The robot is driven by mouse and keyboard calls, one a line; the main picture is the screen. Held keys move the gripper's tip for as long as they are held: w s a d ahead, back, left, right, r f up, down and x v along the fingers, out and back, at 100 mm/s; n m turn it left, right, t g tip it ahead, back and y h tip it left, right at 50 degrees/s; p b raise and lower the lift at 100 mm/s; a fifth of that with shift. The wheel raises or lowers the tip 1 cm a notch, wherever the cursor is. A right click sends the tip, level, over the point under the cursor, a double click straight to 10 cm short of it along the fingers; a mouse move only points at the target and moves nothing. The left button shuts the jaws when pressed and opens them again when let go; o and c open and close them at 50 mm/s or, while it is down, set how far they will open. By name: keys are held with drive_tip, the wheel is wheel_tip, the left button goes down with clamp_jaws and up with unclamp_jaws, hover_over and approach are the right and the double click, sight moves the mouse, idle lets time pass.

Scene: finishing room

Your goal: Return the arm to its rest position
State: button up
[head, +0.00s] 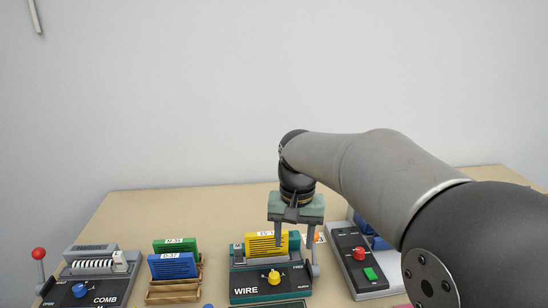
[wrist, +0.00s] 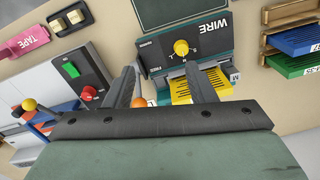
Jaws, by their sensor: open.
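My gripper (head: 296,238) is open, with its fingers pointing down at the right part of the teal WIRE machine (head: 248,284). A yellow booklet (head: 262,244) with a white label stands in that machine, just left of the fingers. In the wrist view both fingers of my gripper (wrist: 160,70) are spread apart with nothing held between them. The yellow booklet (wrist: 196,87) lies beyond and partly behind the right finger there. An orange knob (wrist: 138,102) shows beside the left finger. Whether a finger touches the machine is hard to tell. My arm reaches in from the right.
A COMB machine (head: 103,289) with a red-knobbed lever (head: 39,254) stands at the left. A wooden rack (head: 172,297) holds a blue booklet (head: 172,266) and a green one (head: 190,246). A dark control box (head: 352,250) stands right. A pink TAPE item (wrist: 24,40) lies near the edge.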

drive_tip(key=s+d+f, duration=0.3)
drive_tip(key=s, duration=0.4)
drive_tip(key=s+d+f+n, duration=0.1)
drive_tip(key=s+d+f, duration=0.2)
drive_tip(key=s, duration=0.4)
drive_tip(key=s+d+f, duration=0.3)
drive_tip(key=s, duration=0.4)
drive_tip(key=shift+d+n, duration=0.3)
drive_tip(key=shift+d, duration=0.1)
drive_tip(key=shift+w+f, duration=0.1)
